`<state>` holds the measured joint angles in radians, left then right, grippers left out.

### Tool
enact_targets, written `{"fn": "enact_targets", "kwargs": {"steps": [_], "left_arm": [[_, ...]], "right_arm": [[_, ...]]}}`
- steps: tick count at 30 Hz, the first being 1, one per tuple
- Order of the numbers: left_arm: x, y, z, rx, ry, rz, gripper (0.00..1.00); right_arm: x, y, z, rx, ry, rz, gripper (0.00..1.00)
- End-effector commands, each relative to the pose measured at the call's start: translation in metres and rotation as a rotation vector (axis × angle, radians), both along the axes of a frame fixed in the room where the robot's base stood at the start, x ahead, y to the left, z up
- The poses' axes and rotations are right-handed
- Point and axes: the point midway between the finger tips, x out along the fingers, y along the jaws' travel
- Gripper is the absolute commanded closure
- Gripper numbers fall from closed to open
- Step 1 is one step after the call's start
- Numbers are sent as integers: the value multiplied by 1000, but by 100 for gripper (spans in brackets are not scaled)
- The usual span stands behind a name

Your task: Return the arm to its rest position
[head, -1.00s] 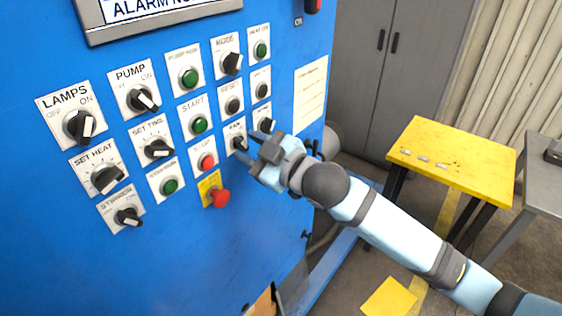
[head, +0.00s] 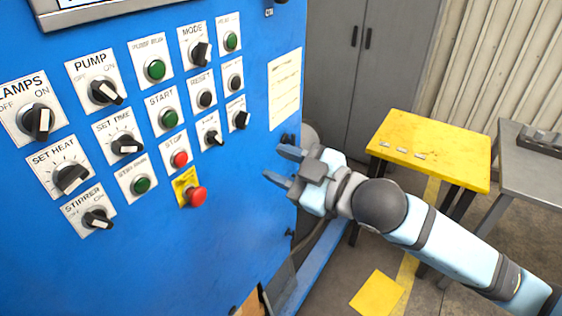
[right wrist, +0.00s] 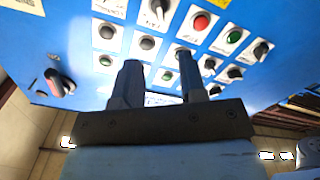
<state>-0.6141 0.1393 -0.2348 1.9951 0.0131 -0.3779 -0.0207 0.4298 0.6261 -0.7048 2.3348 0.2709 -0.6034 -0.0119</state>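My right gripper (head: 278,165) is open and empty in the head view, in front of the lower right part of the blue control panel (head: 235,232). It stands apart from the panel's knobs, to the right of the red emergency button (head: 196,196) and the small black FAN knob (head: 212,137). In the right wrist view its two dark fingers (right wrist: 160,82) are spread with nothing between them, and the panel's knobs and buttons lie beyond. My right arm (head: 440,240) reaches in from the lower right. My left gripper is not in view.
A yellow table (head: 430,150) with small pieces on it stands at the right, next to a grey table (head: 530,180). A grey cabinet (head: 375,70) stands behind. A yellow patch (head: 377,292) marks the floor. The space between panel and yellow table is partly taken by my arm.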

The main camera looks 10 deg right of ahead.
Motion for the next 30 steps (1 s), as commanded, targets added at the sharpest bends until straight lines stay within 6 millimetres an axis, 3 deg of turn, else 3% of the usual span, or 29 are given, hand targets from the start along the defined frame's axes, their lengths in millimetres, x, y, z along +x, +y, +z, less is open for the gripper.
{"fn": "enact_targets", "kwargs": {"steps": [7,11,16,20,26,30], "left_arm": [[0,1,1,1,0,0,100],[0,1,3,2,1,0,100],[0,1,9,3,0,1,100],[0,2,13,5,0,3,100],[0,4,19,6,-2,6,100],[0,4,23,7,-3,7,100]], "right_arm": [[2,0,-6,12,16,-9,62],[6,-4,-34,56,80,-48,62],[7,-17,-100,133,218,-149,62],[-4,-31,-160,176,330,-244,62],[-47,-60,-261,209,518,-406,62],[-95,-80,-325,207,641,-518,62]]}}
